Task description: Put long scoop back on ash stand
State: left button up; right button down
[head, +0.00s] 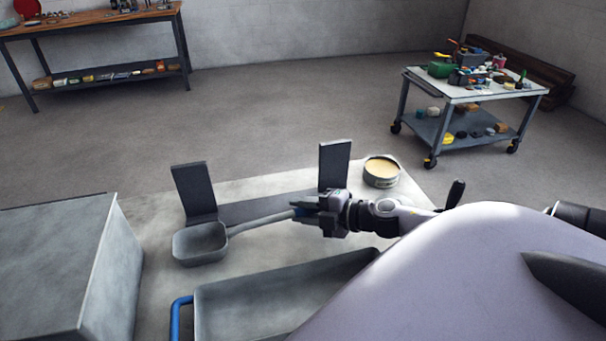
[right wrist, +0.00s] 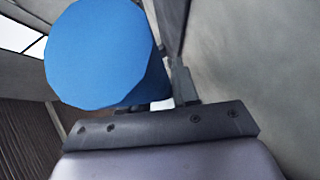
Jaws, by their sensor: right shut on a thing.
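The long scoop has a grey rectangular pan (head: 201,243) and a thin grey handle (head: 262,222) running right to my right gripper (head: 305,212). My right gripper is shut on the handle's blue grip end, which shows large in the right wrist view (right wrist: 100,55). The ash stand (head: 265,208) is a dark low bar with an upright plate at each end. The pan is in front of the left plate, and the gripper is in front of the right plate. I cannot tell whether the scoop touches the stand. My left gripper is not in view.
A grey tray (head: 215,298) with a blue handle (head: 180,318) lies in front on the pale surface. A round tin (head: 382,171) stands behind my right wrist. A grey block (head: 60,265) is at left. A cart (head: 470,95) and workbench (head: 90,25) are farther back.

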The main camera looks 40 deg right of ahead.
jog(key=shift+f, duration=0.1)
jog(key=c, duration=0.8)
grip_release()
jog(key=shift+c, duration=0.2)
jog(key=shift+s+d, duration=0.1)
jog(key=shift+s, duration=0.25)
jog(key=shift+v, duration=3.4)
jog(key=shift+r, duration=0.2)
